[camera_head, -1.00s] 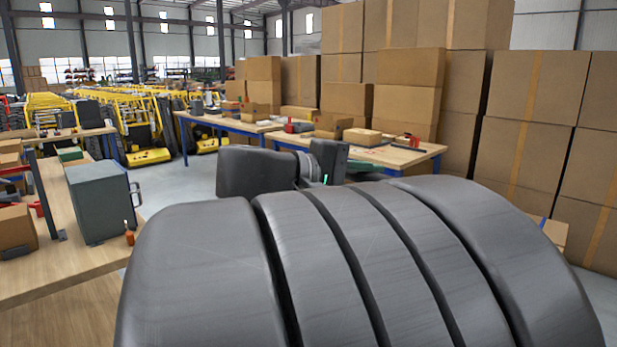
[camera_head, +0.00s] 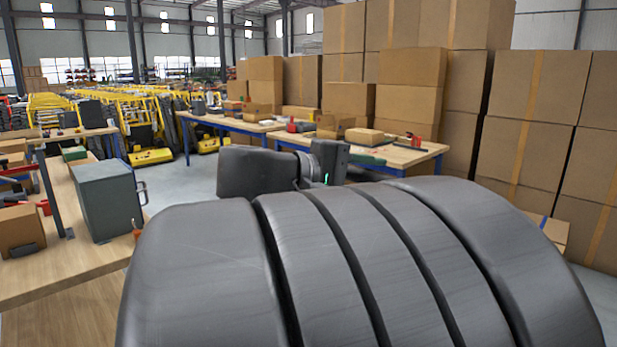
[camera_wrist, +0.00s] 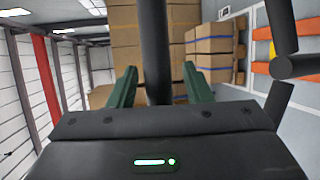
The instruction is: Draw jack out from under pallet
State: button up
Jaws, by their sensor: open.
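My gripper (camera_wrist: 158,88) shows in the wrist view with its two green fingers apart. A dark round bar (camera_wrist: 155,45) runs upright through the picture between the fingers, with a gap on each side. It may be part of the jack's handle, but I cannot tell for sure. More dark tubes (camera_wrist: 284,25) join at the right edge of that view. The jack's forks and the pallet over them cannot be made out. In the head view my own dark arm hides the floor ahead.
Stacked cartons (camera_head: 535,90) fill the right side. A workbench (camera_head: 405,158) with tools stands ahead. A wooden bench at left carries a grey metal box (camera_head: 107,200). Yellow machines (camera_head: 150,155) stand in rows at the back left. Some bare floor (camera_head: 185,180) shows between.

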jog(key=p+v, duration=0.1)
jog(key=v, duration=1.2)
jog(key=shift+a+p, duration=0.3)
jog(key=shift+a, duration=0.05)
jog(key=shift+d, duration=0.15)
jog(key=shift+b+x, duration=0.8)
jog(key=shift+x, duration=5.9)
jog(key=shift+r, duration=0.1)
jog(key=shift+s, duration=0.1)
